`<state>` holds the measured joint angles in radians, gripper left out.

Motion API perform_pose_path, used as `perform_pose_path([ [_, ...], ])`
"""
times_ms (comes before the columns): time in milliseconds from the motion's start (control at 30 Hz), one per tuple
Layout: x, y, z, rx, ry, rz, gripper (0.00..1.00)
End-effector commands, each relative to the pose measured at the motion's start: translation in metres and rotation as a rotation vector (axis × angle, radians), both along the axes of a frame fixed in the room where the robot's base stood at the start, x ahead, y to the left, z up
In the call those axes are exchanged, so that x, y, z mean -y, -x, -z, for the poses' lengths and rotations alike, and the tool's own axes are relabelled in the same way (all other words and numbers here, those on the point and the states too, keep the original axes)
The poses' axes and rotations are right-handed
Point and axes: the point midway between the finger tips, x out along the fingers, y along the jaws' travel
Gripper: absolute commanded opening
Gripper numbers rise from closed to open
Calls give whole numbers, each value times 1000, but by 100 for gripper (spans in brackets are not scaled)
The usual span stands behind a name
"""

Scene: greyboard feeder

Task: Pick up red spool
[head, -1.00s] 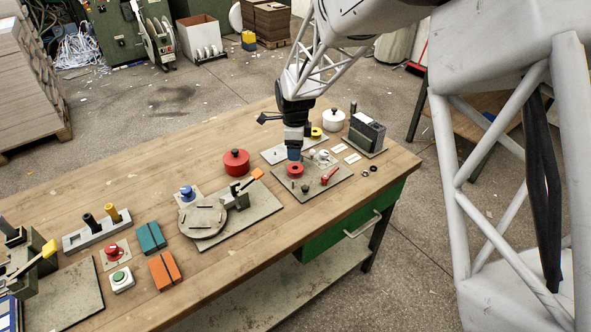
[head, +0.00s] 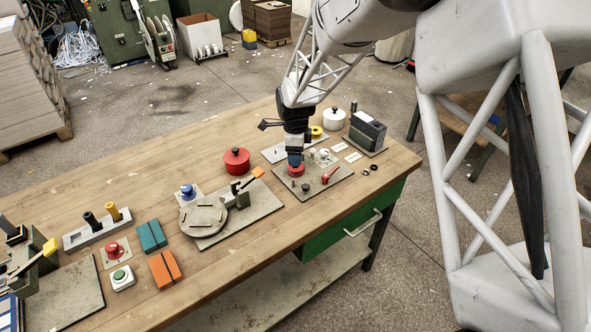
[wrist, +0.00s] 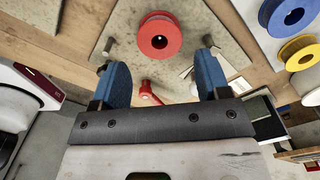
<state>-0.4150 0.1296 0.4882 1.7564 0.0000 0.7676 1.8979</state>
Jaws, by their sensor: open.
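The red spool (head: 297,171) stands on a grey plate (head: 312,194) at the right part of the workbench. In the wrist view the red spool (wrist: 160,36) shows its round face with a centre hole, near the top middle. My gripper (head: 295,160) is just above the spool in the head view and partly hides it. In the wrist view the blue fingers of my gripper (wrist: 162,75) are apart and empty. The spool lies ahead of the gap between them.
A red-handled lever (head: 330,174) and small posts stand on the same plate, close to the spool. A yellow spool (wrist: 300,53) and a blue spool (wrist: 287,15) sit beside it. A red lidded pot (head: 236,161) stands left, a white one (head: 334,118) behind.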

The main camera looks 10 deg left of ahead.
Motion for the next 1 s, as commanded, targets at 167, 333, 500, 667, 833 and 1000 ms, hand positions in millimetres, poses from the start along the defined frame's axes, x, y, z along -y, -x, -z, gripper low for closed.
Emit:
perform_pose_path([
  [167, 0, 0, 3, -1, 0, 0, 69],
  [333, 0, 1, 18, -1, 0, 0, 69],
  [500, 1, 1, 38, -1, 0, 0, 69],
  [667, 1, 1, 49, 0, 0, 0, 69],
  [833, 1, 1, 52, 1, 0, 0, 69],
  [1000, 1, 1, 52, 1, 0, 0, 69],
])
